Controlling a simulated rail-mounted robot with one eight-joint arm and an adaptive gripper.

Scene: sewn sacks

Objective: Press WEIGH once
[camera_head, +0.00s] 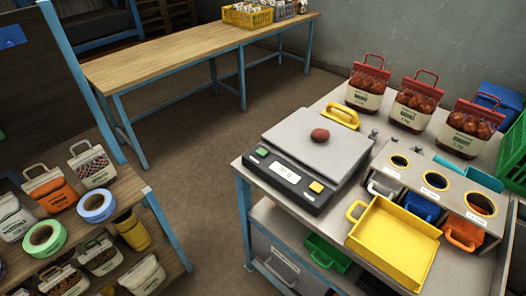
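A grey scale (345,152) with a dark front panel stands on the metal table at centre right. One reddish-brown round item (320,135) lies on its plate. The front panel has a lit display (285,172), a green button (262,152) at its left end and a yellow button (316,187) at its right end. The button labels are too small to read, so I cannot tell which is WEIGH. My gripper is not in view.
A yellow tray (390,238) sits right of the scale, before a stand with round openings (442,180). Several filled red-topped sacks (412,107) and a yellow handled tool (342,117) are behind. A shelf of sacks and tape (45,238) is left.

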